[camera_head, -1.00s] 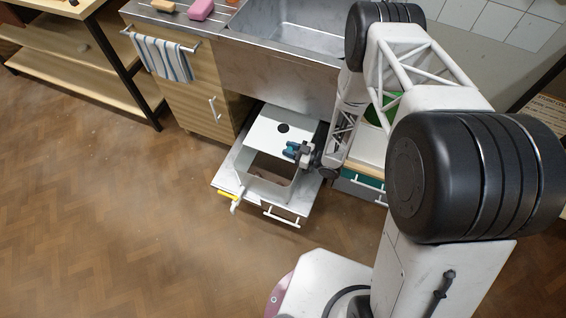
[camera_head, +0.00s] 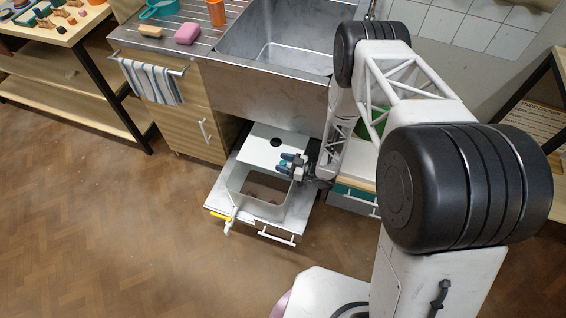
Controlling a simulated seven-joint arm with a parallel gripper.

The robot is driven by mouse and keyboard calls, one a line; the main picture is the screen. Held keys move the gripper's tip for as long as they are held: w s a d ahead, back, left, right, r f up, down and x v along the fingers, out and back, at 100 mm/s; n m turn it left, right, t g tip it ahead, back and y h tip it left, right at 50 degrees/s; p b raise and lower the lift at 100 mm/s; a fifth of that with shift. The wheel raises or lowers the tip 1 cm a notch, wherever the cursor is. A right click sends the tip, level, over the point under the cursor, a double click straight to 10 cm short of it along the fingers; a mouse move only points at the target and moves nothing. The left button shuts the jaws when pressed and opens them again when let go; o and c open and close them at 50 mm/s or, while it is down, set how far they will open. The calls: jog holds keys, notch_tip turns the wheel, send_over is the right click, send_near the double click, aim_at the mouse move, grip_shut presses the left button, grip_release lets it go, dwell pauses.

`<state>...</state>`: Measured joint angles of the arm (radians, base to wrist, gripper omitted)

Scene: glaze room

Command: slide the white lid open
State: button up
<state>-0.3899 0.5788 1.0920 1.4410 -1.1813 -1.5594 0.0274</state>
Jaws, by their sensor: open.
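The white lid (camera_head: 260,146) is a flat panel with a round dark hole, on top of a white bin (camera_head: 238,186) in a pulled-out drawer (camera_head: 219,199) under the sink. The lid sits toward the sink side. The front part of the bin's top is uncovered, showing a brownish inside. My gripper (camera_head: 285,163) is open at the lid's front right part, with bluish fingertips pointing left. I cannot tell whether the fingers touch the lid. My gripper and arm hide part of the lid's right side.
A metal sink (camera_head: 278,55) stands behind, above the drawer. A yellow-and-white tap-like piece (camera_head: 229,222) sticks out at the drawer's front left. A wooden cabinet (camera_head: 185,118) with a striped towel (camera_head: 150,82) is left. A green-fronted drawer is right. The floor in front is clear.

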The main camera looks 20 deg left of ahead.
jog(key=d, duration=0.7)
jog(key=shift+d, duration=0.35)
jog(key=shift+o, duration=0.3)
jog(key=shift+w+a, duration=0.1)
